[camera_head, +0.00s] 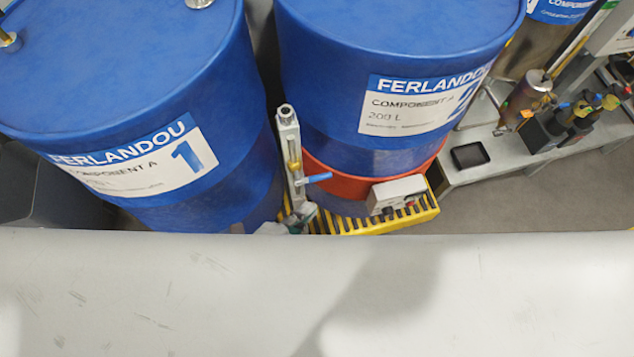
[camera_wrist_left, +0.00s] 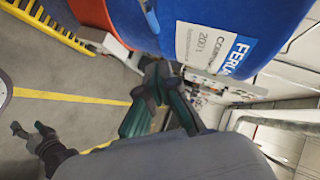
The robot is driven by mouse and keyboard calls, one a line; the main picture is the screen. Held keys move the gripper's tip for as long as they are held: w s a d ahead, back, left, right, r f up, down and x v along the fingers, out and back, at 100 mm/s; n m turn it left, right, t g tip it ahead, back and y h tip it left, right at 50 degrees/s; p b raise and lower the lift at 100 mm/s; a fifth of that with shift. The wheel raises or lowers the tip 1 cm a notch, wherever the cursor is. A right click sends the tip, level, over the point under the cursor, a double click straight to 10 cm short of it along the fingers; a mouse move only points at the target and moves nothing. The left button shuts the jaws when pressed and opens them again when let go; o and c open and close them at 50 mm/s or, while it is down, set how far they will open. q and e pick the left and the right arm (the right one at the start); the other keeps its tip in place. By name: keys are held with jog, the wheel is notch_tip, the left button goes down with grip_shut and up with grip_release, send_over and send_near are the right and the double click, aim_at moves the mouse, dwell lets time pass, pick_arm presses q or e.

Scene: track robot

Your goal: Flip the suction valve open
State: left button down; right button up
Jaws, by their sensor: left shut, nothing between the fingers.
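The suction valve (camera_head: 292,165) sits on an upright grey metal pipe between two blue drums in the head view. It has a brass-coloured fitting and a blue lever (camera_head: 318,178) that sticks out to the right. My left gripper (camera_head: 302,214) shows partly just below the lever, near the pipe's lower part, and looks apart from the lever. In the left wrist view its dark green fingers (camera_wrist_left: 158,78) meet at the tips with nothing between them. My right gripper (camera_wrist_left: 31,128) shows at the left of that view, its fingers spread and empty. The valve is not clear there.
Drum 1 (camera_head: 150,70) and drum 2 (camera_head: 380,40) stand close on either side of the pipe. An orange band (camera_head: 335,182), a grey control box (camera_head: 398,190) and a yellow grating (camera_head: 400,218) are at drum 2's base. A bench (camera_head: 480,165) with equipment stands right.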

aim_at(326, 177)
pick_arm(q)
jog(key=w+f, duration=0.1)
jog(key=w, duration=0.1)
jog(key=w+d+f, duration=0.1)
jog(key=w+f, duration=0.1)
jog(key=w, duration=0.1)
jog(key=w+d+f, duration=0.1)
jog(key=w, duration=0.1)
jog(key=shift+w+d+f, duration=0.15)
jog(key=shift+d, duration=0.1)
jog(key=shift+w+a+f+p, duration=0.1)
jog(key=shift+w+f+p, duration=0.15)
jog(key=shift+p, duration=0.05)
